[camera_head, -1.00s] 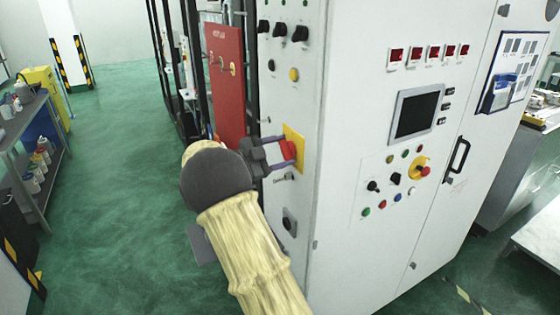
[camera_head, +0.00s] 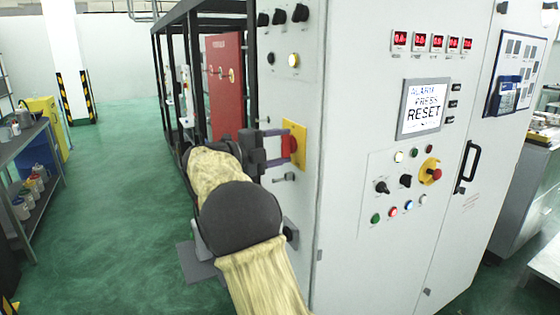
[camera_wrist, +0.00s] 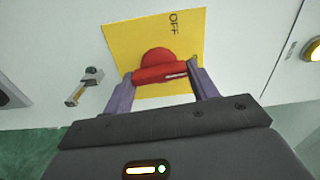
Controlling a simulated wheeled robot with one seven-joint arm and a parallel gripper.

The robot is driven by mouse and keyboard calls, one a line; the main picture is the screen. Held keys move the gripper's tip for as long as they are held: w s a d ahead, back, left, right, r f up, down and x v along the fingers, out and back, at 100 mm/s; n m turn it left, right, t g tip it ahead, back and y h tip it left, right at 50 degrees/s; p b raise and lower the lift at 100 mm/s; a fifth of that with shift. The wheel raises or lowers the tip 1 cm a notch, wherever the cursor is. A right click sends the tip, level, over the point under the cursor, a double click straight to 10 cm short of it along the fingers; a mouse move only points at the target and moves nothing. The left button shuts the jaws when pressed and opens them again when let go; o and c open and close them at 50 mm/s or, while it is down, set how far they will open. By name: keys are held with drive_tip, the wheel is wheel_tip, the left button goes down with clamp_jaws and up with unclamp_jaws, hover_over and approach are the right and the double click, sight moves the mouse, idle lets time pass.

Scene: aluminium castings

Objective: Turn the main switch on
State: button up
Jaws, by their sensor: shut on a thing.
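The main switch (camera_head: 289,145) is a red rotary handle on a yellow plate (camera_head: 299,132), on the narrow left side of the white cabinet. My gripper (camera_head: 279,147) reaches it from the left, with its fingers on the handle. In the wrist view the red handle (camera_wrist: 160,72) lies crosswise between the two purple-grey fingers of my gripper (camera_wrist: 161,82), which are shut on its ends. The yellow plate (camera_wrist: 190,35) shows the word OFF near its upper right edge. Other lettering on the plate is hidden or unreadable.
The cabinet front has a lit screen (camera_head: 423,108) reading ALARM PRESS RESET, lit red displays (camera_head: 437,41) and an emergency stop (camera_head: 431,170). A small metal latch (camera_wrist: 85,86) sits beside the switch. A red board (camera_head: 225,85) stands behind; green floor at left is open.

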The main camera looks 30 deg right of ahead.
drive_tip(key=shift+f+m+b, duration=0.15)
drive_tip(key=shift+m+b, duration=0.3)
drive_tip(key=shift+m, duration=0.05)
drive_tip(key=o, duration=1)
drive_tip(key=a+b, duration=0.1)
drive_tip(key=a, duration=1.6)
drive_tip(key=shift+s+a+b, duration=0.25)
drive_tip(key=shift+s+b, duration=0.05)
drive_tip(key=shift+b, duration=0.05)
